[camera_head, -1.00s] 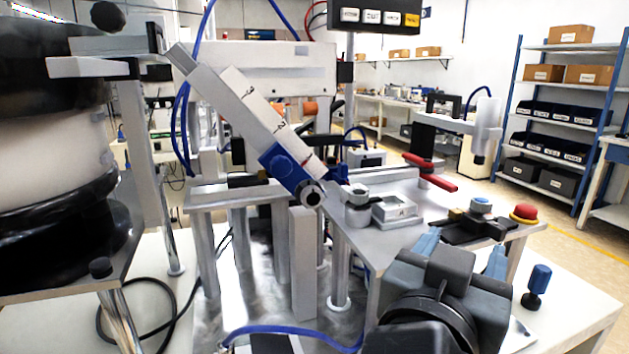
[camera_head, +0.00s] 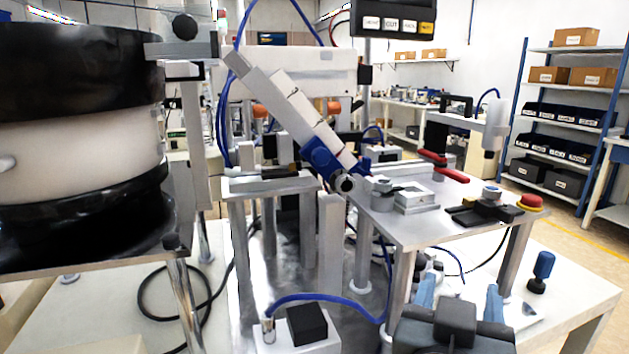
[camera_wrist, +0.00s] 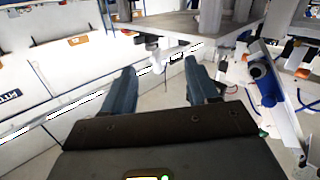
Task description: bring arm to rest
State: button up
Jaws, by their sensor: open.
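My gripper (camera_head: 459,292) is low at the bottom right in the head view, below the front edge of the metal work plate (camera_head: 440,229). Its two blue fingers stand apart with nothing between them. In the wrist view my gripper (camera_wrist: 158,75) shows both blue fingers spread, and the space between them is empty. The plate's edge lies beyond the fingertips there.
A large black and white bowl feeder (camera_head: 85,125) stands at left. A sloped chute (camera_head: 293,107) with a blue fitting runs down to the plate. A red button (camera_head: 530,202) and blue-capped post (camera_head: 541,271) are at right. A blue hose (camera_head: 330,298) lies in front.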

jog(key=s+f+n+y, duration=0.4)
jog(key=s+f, duration=0.1)
jog(key=f, duration=0.6)
jog(key=s+d+f+n+y+p, duration=0.1)
jog(key=s+f+y, duration=0.1)
jog(key=s, duration=0.8)
jog(key=s+d+f+n+y, duration=0.1)
jog(key=s+f+y, duration=0.2)
jog(key=s, duration=0.7)
jog(key=shift+d+f+g+p, duration=0.4)
jog(key=shift+f, duration=0.05)
jog(key=shift+m+h, duration=0.3)
jog(key=shift+m, duration=0.4)
jog(key=s+d+r, duration=0.1)
jog(key=s, duration=0.1)
jog(key=s+d+r, duration=0.1)
jog(key=s, duration=0.2)
jog(key=s+d+r, duration=0.1)
jog(key=s, duration=0.2)
jog(key=shift+s+r, duration=0.1)
jog(key=shift+r, duration=0.25)
jog(key=shift+t, duration=0.3)
